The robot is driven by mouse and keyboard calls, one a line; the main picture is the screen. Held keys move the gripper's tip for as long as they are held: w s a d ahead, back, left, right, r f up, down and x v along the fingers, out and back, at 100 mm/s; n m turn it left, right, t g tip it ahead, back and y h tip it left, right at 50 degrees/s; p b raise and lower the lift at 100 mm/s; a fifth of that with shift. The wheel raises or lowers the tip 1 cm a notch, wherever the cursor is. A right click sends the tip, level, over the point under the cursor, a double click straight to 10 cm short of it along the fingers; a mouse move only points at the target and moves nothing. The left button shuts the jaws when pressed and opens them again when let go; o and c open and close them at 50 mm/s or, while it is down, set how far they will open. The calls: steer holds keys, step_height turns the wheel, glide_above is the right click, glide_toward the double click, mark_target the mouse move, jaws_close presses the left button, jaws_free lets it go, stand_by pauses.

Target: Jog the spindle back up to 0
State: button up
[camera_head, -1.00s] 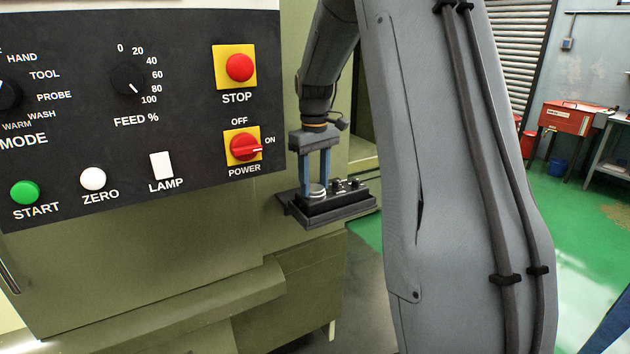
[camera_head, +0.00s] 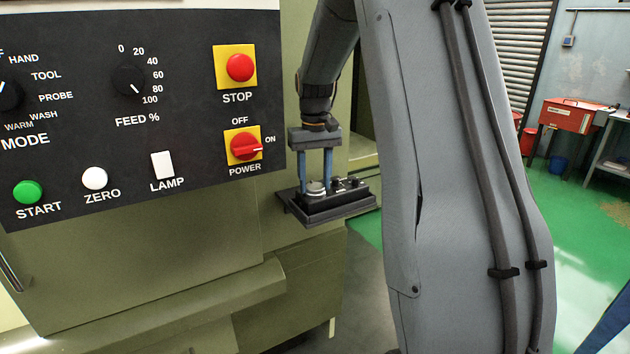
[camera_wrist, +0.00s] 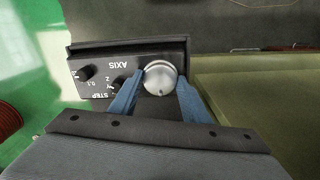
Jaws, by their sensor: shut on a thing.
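My gripper (camera_head: 315,185) points down over the black pendant box (camera_head: 330,210) on a small shelf at the machine's side. Its two blue fingers are shut on the round silver handwheel (camera_wrist: 160,77), one finger on each side, as the wrist view (camera_wrist: 159,92) shows. The wheel has a small dark mark near its edge, facing my gripper. The labels read upside down in the wrist view. No position readout shows in these views.
The machine's control panel (camera_head: 200,120) fills the upper left, with a red STOP button (camera_head: 239,68), the POWER switch (camera_head: 246,146) turned to ON, and a FEED knob (camera_head: 128,81). My arm hides much of the right. Green floor lies beyond, with a red cabinet (camera_head: 567,115).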

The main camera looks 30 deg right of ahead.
mark_target(316, 186)
steer(key=o, duration=1.1)
steer(key=shift+c, duration=0.2)
steer(key=shift+r+b, duration=1.25)
steer(key=shift+r, duration=2.7)
steer(key=shift+d, duration=0.1)
